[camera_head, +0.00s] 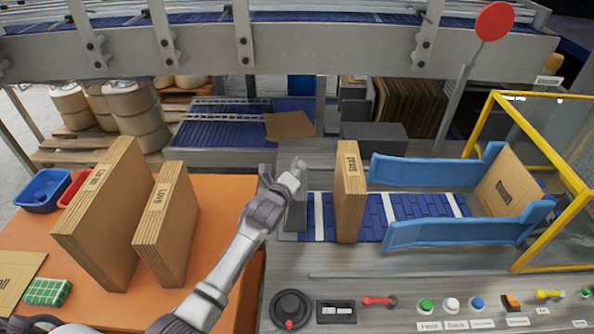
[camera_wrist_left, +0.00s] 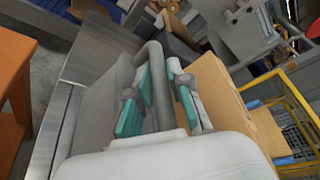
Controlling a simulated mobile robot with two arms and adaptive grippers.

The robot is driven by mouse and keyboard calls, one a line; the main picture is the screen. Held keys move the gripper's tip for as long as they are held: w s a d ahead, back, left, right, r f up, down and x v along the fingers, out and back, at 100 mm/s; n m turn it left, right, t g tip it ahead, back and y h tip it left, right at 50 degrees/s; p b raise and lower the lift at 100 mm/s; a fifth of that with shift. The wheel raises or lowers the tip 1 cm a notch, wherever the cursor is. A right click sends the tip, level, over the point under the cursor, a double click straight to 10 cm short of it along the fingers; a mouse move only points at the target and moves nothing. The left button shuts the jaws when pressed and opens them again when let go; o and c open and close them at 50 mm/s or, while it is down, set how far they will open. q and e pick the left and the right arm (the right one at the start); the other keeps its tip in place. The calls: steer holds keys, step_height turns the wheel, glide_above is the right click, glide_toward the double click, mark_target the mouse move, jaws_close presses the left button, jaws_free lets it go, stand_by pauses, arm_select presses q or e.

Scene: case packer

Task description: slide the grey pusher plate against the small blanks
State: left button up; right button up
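The small blanks (camera_head: 349,200) stand upright as a brown stack on the blue belt, labelled "Small". The grey pusher plate (camera_head: 295,218) stands to their left, with a strip of belt showing between them. My left gripper (camera_head: 295,176) is at the top of the plate. In the left wrist view, its teal-padded fingers (camera_wrist_left: 160,88) lie close on both sides of the grey bar handle (camera_wrist_left: 155,58) and look shut on it. The brown stack (camera_wrist_left: 228,97) shows to the right there. My right gripper is not in view.
Blue guide rails (camera_head: 460,233) flank the belt right of the stack, towards a yellow frame (camera_head: 545,98). Buttons and levers (camera_head: 450,304) line the front edge. A steel beam (camera_head: 300,50) crosses above.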

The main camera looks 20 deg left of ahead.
arm_select(q)
jaws_close()
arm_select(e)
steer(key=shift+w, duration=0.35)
arm_select(q)
steer(key=w+d+b, duration=0.2)
steer(key=d, duration=0.6)
steer(key=shift+w+d+b, duration=0.25)
steer(key=shift+d+b, duration=0.05)
steer(key=shift+b, duration=0.05)
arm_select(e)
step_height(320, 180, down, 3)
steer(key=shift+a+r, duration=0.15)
